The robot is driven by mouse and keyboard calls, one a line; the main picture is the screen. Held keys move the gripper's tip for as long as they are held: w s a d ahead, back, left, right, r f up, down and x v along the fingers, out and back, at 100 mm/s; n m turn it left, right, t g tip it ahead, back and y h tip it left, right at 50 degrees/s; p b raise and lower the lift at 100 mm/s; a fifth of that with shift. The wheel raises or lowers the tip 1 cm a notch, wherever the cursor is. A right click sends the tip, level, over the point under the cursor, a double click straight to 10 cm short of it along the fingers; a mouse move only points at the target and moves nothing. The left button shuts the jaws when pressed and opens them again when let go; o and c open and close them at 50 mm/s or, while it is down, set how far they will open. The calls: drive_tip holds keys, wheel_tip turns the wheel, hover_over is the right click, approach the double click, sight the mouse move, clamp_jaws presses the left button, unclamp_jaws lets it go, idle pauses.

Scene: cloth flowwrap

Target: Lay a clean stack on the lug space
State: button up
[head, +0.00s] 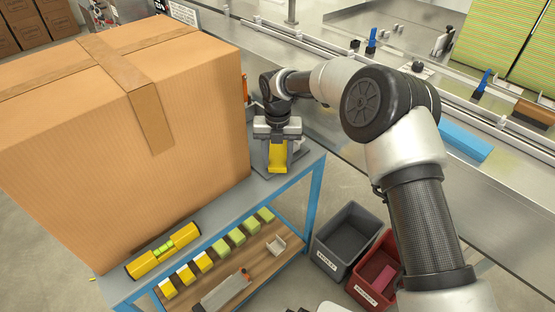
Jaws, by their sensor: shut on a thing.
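My gripper (277,137) points down over the far end of the blue-framed cart's upper shelf (215,200), just right of the large cardboard box. It is shut on a yellow piece (277,158), which looks like a folded cloth stack; grey parts flank it, and I cannot tell whether it touches the shelf. A blue stack (465,142) lies on the steel line at the right. A brown stack (534,112) lies farther right. Upright blue lugs (483,84) stand along the rail; another blue lug (371,42) is farther left.
The cardboard box (120,120) fills the upper left, close to my gripper. Green and yellow stacks (237,238) line the lower shelf. Grey (340,225) and red (365,295) bins stand below the line. My arm crosses the line.

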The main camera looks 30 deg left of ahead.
drive_tip(key=shift+f, duration=0.15)
drive_tip(key=o, duration=1)
wheel_tip(320, 180, up, 12)
drive_tip(key=p, duration=0.2)
drive_tip(key=shift+r, duration=0.25)
